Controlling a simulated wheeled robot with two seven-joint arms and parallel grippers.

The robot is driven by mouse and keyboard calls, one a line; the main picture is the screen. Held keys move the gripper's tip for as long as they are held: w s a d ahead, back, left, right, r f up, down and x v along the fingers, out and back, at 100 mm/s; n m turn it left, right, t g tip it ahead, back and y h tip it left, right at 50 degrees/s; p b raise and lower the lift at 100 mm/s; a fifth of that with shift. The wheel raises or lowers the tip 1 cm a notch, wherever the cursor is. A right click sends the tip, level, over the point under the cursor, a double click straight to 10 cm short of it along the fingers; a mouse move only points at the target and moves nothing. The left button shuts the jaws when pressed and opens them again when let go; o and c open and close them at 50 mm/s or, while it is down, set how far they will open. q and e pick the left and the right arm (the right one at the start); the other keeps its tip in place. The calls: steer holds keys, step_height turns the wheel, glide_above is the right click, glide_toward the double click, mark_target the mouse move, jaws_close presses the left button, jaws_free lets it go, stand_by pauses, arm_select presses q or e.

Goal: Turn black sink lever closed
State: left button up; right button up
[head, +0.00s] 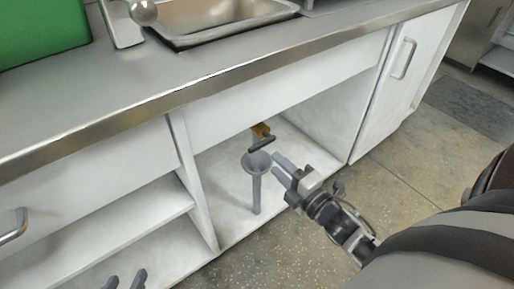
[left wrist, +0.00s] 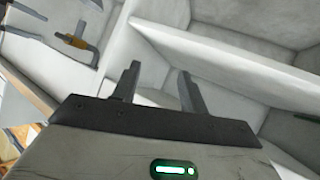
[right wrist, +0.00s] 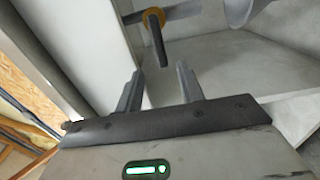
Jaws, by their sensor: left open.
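The black lever (head: 262,144) sits on a brass valve (head: 260,130) in the open cabinet under the sink. In the right wrist view the lever (right wrist: 156,50) points from its brass collar (right wrist: 150,27) toward my right gripper (right wrist: 158,80). That gripper is open, and the lever's free end is near the gap between its fingertips; contact cannot be told. In the head view my right gripper (head: 283,168) is just below and right of the lever. My left gripper (head: 126,278) is open and empty, low by the left shelves, with its fingers also in the left wrist view (left wrist: 158,80).
A grey funnel-topped pipe (head: 256,190) stands just below the lever, left of my right gripper. The steel counter (head: 150,100) with a sink (head: 220,18) overhangs the opening. A cabinet divider (head: 194,180) separates the lever from the left shelves (head: 125,220).

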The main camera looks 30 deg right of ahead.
mark_target(259, 148)
steer(key=w, duration=0.3)
steer(key=w+b, duration=0.1)
steer(key=w, duration=0.4)
steer(key=shift+w+a, duration=0.35)
arm_select(q)
steer(key=shift+w+d+r+t, duration=0.1)
steer(key=shift+d+r+t, duration=0.1)
steer(key=shift+r, duration=0.2)
steer(key=shift+w+d+r+t, duration=0.1)
steer(key=shift+r+t, duration=0.1)
steer(key=shift+r, duration=0.15)
arm_select(e)
steer(key=shift+w, duration=0.2)
arm_select(q)
steer(key=shift+s+f, duration=0.1)
arm_select(e)
jaws_close()
